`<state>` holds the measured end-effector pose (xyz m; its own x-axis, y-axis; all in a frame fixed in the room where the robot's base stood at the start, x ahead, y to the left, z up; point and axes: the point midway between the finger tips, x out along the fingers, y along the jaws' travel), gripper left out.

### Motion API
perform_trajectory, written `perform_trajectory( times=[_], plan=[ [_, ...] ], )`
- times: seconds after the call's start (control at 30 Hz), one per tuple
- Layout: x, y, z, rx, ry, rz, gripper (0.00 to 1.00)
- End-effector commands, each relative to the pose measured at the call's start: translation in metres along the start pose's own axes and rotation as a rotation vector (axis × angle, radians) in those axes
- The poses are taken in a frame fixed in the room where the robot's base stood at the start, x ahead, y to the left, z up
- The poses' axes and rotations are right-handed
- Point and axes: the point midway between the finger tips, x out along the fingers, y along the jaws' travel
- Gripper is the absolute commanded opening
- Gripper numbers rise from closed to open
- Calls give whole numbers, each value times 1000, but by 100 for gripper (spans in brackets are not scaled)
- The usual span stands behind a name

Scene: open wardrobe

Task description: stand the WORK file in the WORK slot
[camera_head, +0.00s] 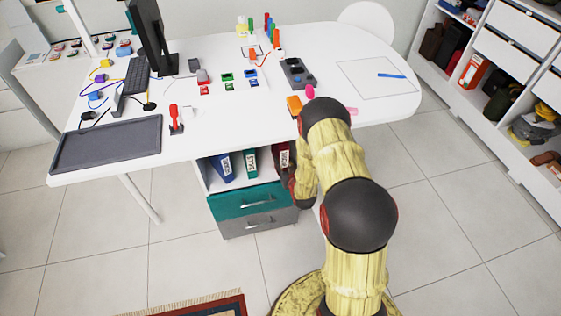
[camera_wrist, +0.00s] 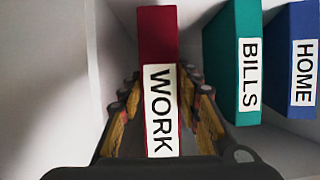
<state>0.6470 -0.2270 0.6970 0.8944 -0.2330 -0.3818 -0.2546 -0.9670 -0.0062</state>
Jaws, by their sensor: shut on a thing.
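The dark red WORK file (camera_wrist: 160,110) stands between the fingers of my gripper (camera_wrist: 167,92) in the wrist view, its white label facing me. My gripper is shut on it, with a finger along each side. In the head view the WORK file (camera_head: 283,155) shows at the right end of the white compartment (camera_head: 203,176) under the table, partly hidden by my arm. The green BILLS file (camera_wrist: 234,60) and blue HOME file (camera_wrist: 293,60) stand beside it, apart from it. The slot floor under the WORK file is hidden.
A pale compartment wall (camera_wrist: 55,70) is close beside my gripper in the wrist view. Below the files are a teal drawer (camera_head: 240,201) and a grey drawer (camera_head: 255,224), both shut. The white tabletop (camera_head: 215,130) lies above the compartment.

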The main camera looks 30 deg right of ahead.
Motion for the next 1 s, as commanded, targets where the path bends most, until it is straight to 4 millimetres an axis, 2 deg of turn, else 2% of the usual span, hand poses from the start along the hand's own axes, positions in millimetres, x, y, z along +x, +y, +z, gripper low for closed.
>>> perform_trajectory(
  times=[0.03,0.1,0.27,0.43,0.67,1.0],
  plan=[
    [12,0,-4,-1,5,-1,0],
    [25,-1,-9,-1,4,-1,0],
    [42,0,-17,0,2,0,0],
    [48,0,-14,1,1,0,0],
    [59,0,14,0,1,0,0],
    [60,0,15,0,2,0,0]
  ],
)
